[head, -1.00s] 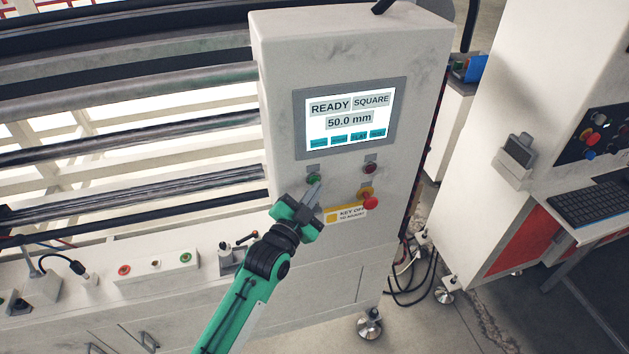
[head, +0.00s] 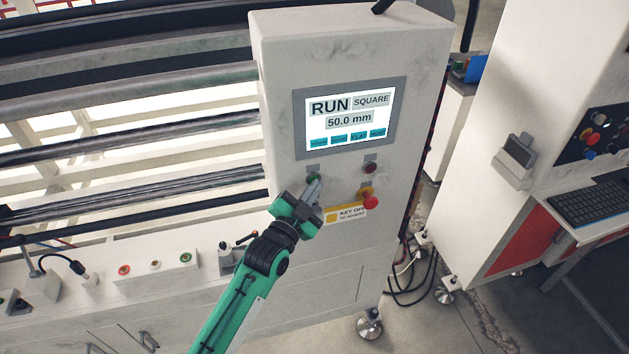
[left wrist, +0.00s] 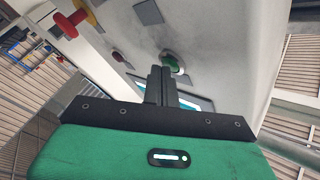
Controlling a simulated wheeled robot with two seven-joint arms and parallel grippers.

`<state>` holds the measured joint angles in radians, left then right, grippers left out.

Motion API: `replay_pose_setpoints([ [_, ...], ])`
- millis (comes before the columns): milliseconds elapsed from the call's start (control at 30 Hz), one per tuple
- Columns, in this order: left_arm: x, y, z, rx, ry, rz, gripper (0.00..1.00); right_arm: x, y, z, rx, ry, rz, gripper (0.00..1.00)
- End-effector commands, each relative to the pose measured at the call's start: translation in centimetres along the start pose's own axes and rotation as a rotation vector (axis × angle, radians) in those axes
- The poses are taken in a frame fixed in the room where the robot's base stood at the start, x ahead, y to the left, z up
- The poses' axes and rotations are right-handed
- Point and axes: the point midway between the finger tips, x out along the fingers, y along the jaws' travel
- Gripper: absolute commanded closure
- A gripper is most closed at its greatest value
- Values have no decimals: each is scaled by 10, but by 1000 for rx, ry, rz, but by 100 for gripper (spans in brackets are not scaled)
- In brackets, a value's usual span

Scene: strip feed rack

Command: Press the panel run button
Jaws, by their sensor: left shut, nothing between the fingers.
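The control panel (head: 400,60) carries a screen (head: 348,118) that reads "RUN", "SQUARE" and "50.0 mm". The green run button (head: 314,178) is below the screen's left side, partly hidden by my fingers. A dark red button (head: 370,168) is to its right. My left gripper (head: 316,184) is shut and empty, its fingertips at the green button. In the left wrist view the closed fingers (left wrist: 160,72) point toward the panel face, close beside the green button (left wrist: 172,64). Whether they touch it I cannot tell. My right gripper is not in view.
A red knob on a yellow base (head: 369,201) sits just right of my gripper, above a yellow-and-white label (head: 346,215). A small button box (head: 155,264) is at lower left. Another cabinet with a keyboard (head: 590,202) stands at right.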

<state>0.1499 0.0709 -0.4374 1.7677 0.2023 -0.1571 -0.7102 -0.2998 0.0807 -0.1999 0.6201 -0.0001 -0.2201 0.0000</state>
Motion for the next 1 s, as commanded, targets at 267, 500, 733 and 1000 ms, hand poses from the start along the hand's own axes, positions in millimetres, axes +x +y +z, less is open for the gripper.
replay_pose_setpoints([
  [267,-1,0,-1,0,0,0,100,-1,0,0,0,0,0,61],
  [500,-9,5,-8,-1,0,0,100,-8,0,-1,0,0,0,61],
  [733,-12,8,-9,1,1,-1,100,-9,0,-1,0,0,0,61],
  [1000,-16,11,-12,-1,0,1,100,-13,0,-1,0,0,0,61],
])
